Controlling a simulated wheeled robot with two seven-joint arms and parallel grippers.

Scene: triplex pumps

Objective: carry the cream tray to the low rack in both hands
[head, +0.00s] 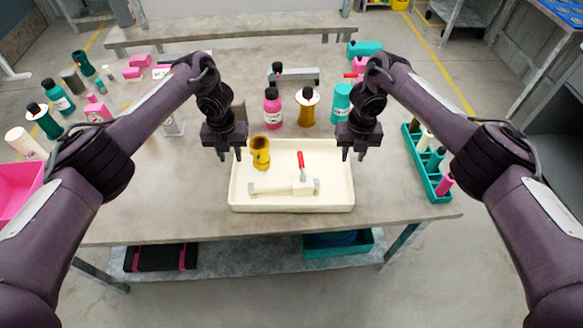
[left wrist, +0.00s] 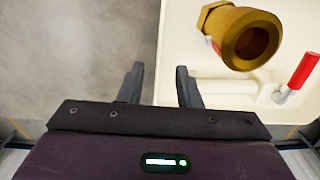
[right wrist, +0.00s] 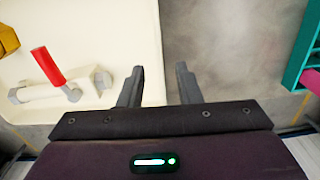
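The cream tray (head: 290,207) lies on the grey table near its front edge. It holds a brass fitting (head: 260,153) and a pale valve with a red handle (head: 301,160). My left gripper (head: 231,158) is open above the tray's left side; in the left wrist view its fingers (left wrist: 160,85) straddle the tray's left edge. My right gripper (head: 352,156) is open above the tray's right side; in the right wrist view its fingers (right wrist: 160,85) straddle the right edge. Both are empty. I cannot tell how far above the rim the fingertips are.
Bottles, among them a pink one (head: 272,107), stand behind the tray. A teal rack with bottles (head: 440,187) is at the table's right edge. A low shelf (head: 210,263) under the table holds a black case (head: 161,257) and a teal bin (head: 337,243). Another low grey surface (head: 230,30) stands behind.

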